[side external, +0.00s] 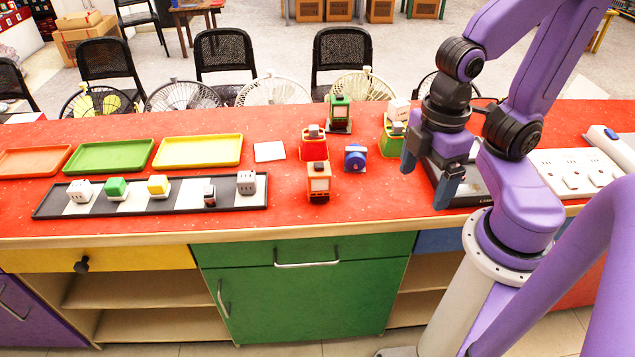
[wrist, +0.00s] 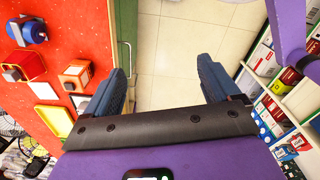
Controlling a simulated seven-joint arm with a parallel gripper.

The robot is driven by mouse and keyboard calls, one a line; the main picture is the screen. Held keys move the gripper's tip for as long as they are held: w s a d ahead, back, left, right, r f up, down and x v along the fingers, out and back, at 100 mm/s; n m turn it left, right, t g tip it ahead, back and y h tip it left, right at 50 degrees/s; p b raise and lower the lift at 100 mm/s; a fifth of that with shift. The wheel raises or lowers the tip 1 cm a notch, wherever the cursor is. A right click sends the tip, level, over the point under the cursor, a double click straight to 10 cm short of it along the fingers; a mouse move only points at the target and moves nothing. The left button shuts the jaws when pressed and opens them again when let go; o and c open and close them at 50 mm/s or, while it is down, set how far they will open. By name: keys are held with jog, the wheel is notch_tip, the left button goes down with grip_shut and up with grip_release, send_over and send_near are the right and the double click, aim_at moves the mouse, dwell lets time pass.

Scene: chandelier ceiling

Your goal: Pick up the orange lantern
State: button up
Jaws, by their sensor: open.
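The orange lantern (side external: 319,182) stands upright on the red countertop, near its front edge, in the middle of the side external view. It has a pale panel on its front and a dark top. It also shows in the wrist view (wrist: 76,73), left of the fingers. My gripper (side external: 427,178) is over the counter to the right of the lantern, apart from it. Its blue fingers are spread and empty. In the wrist view my gripper (wrist: 168,85) has floor between its fingertips.
Close by stand a red lantern (side external: 313,144), a blue round object (side external: 355,158) and a green lantern (side external: 339,114). A black-and-white tray (side external: 140,203) holding several small blocks lies to the left. A white power strip (side external: 570,172) lies to the right. The counter's front edge is near the orange lantern.

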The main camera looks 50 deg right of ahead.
jog(key=n+t+h, duration=1)
jog(key=n+h, duration=0.1)
jog(key=n, duration=0.3)
send_near(319, 171)
jog(key=x, duration=0.6)
jog(key=shift+w+a+f, duration=0.1)
jog(key=shift+w+a, duration=0.05)
jog(key=shift+x, duration=2.6)
grip_shut()
